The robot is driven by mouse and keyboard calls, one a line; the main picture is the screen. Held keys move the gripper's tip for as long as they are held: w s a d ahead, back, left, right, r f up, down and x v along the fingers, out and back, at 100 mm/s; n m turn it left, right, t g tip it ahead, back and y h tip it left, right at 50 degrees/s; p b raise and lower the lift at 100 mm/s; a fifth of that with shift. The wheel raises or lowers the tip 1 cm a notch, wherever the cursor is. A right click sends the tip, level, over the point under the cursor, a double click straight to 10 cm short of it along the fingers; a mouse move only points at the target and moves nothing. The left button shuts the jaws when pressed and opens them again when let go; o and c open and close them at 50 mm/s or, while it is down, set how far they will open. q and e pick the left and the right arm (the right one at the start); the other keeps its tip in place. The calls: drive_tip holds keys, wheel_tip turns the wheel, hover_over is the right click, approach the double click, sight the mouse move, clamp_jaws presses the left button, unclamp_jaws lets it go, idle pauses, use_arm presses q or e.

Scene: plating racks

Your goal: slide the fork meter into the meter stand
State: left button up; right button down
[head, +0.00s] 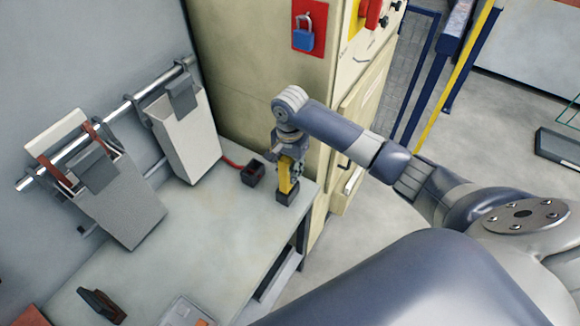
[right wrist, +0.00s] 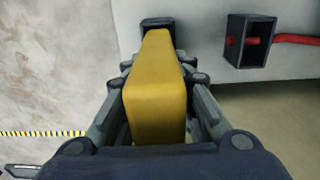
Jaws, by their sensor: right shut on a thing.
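The yellow fork meter (head: 286,178) is upright in my right gripper (head: 289,160), near the right corner of the bench. In the right wrist view, the gripper (right wrist: 158,82) is shut around the yellow body (right wrist: 155,97). A dark block (head: 285,196) is at the meter's lower end, and it also shows in the right wrist view (right wrist: 165,22). I cannot tell whether it is the meter's own end or the stand around it. A dark open box (head: 253,173) with a red cable stands just left of the meter, apart from it. My left gripper is not in view.
Two grey bins (head: 188,140) (head: 122,205) hang from a metal rail (head: 100,128). A beige cabinet (head: 240,80) stands behind the bench (head: 205,225). A dark item (head: 101,305) lies at the front left. The bench middle is clear.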

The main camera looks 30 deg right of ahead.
drive_tip(key=c, duration=1.3)
unclamp_jaws()
wheel_tip(320, 180, up, 12)
